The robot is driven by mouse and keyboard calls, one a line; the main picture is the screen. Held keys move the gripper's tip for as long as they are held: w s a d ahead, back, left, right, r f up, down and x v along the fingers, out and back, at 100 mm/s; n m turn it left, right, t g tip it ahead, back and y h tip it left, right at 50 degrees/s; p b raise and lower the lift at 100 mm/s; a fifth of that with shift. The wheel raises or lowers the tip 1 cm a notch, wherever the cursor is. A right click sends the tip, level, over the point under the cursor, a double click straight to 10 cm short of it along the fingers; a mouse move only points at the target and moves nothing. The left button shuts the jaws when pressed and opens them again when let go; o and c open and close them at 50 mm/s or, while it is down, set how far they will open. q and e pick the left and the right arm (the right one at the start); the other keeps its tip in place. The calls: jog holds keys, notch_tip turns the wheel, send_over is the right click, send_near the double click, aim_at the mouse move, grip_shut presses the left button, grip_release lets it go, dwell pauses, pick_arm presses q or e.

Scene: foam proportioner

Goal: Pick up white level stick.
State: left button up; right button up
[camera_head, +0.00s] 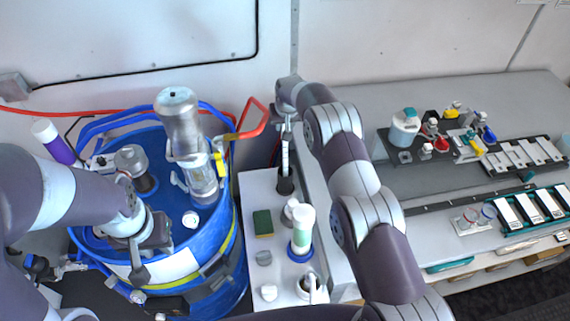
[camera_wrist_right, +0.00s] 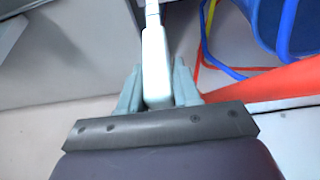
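The white level stick (camera_head: 285,158) stands upright in the head view, its lower end in a small black socket (camera_head: 285,186) at the back of the white counter. My right gripper (camera_head: 286,128) reaches it from above. In the right wrist view the white stick (camera_wrist_right: 156,65) lies between the two pale fingers of my right gripper (camera_wrist_right: 157,80), which sit close against both its sides. My left gripper (camera_head: 138,262) hangs over the front of the blue drum, with nothing clear in it; its fingers are too hidden to judge.
The blue drum (camera_head: 215,265) with a metal cylinder (camera_head: 180,120) stands left of the counter (camera_head: 250,190). A white-capped bottle (camera_head: 302,228) and a green sponge (camera_head: 263,223) are in front of the stick. A red-orange handle (camera_head: 256,116) is close left of my right gripper.

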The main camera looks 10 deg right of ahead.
jog(key=shift+d, duration=0.15)
grip_shut()
jog(key=shift+r, duration=0.1)
